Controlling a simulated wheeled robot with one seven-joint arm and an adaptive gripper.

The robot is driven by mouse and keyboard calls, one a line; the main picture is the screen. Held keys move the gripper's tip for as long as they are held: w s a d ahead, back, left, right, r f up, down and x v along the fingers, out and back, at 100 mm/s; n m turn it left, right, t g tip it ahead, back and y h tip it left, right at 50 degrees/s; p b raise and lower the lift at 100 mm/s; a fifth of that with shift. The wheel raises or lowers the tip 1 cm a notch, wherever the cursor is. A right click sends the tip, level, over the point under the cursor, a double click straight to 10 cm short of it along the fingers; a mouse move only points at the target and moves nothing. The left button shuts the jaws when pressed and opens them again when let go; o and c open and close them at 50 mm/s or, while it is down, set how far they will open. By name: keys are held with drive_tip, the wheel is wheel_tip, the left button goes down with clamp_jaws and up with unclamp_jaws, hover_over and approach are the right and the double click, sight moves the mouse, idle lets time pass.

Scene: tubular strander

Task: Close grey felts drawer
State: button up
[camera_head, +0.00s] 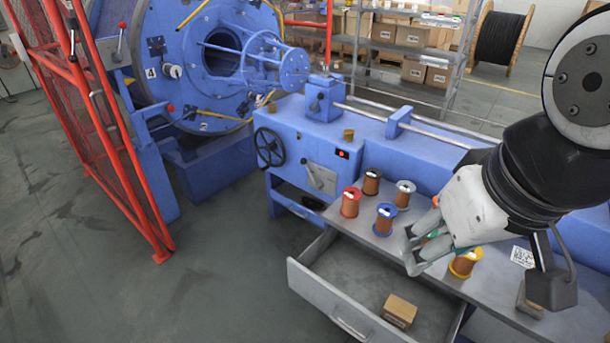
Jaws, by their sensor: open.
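The grey drawer (312,290) stands pulled out from under the grey worktop, with its front panel and handle (350,329) at the lower middle of the view. A small cardboard box (399,311) lies inside it, toward its right side. My gripper (410,252) is open above the worktop's front edge, up and to the right of the drawer's handle and apart from it. Some of the gripper's far side and the worktop behind it are hidden by its own body. The drawer's right end runs toward the bottom of the frame.
Several wire spools, such as a red one (350,202), stand on the worktop (345,222); a yellow one (465,263) is close to my gripper. The blue strander (205,60) and a red mesh guard (105,130) stand at the left. The floor (215,270) left of the drawer is clear.

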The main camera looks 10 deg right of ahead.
drive_tip(key=w+f+n, duration=0.1)
drive_tip(key=w+f+g+b, duration=0.1)
drive_tip(key=w, duration=0.1)
drive_tip(key=shift+n+h, duration=0.3)
drive_tip(key=shift+n, duration=0.1)
clamp_jaws()
drive_tip(key=w+a+f+n+g+h+b, duration=0.1)
drive_tip(key=w+a+f+n+h+b, duration=0.2)
drive_tip(key=w+a+f+n, duration=0.45)
drive_tip(key=w+a+f+n+h+b, duration=0.2)
drive_tip(key=w+f+n+b, duration=0.4)
drive_tip(key=w, duration=0.5)
drive_tip(key=w+a+f+n+t+h+b, duration=0.1)
drive_tip(key=w+a+f+n+t, duration=0.1)
drive_tip(key=a+f+n, duration=0.65)
drive_tip(key=w+a+f+n+t+b, duration=0.1)
drive_tip(key=w+a+f+n+t, duration=0.15)
drive_tip(key=a+f, duration=1.1)
drive_tip(key=s+d+r+b+x, duration=0.1)
drive_tip(key=d+x, duration=0.1)
drive_tip(key=x, duration=1.4)
drive_tip(key=shift+d+f+b, duration=0.15)
drive_tip(key=shift+d+b, duration=0.25)
drive_tip(key=shift+d, duration=0.2)
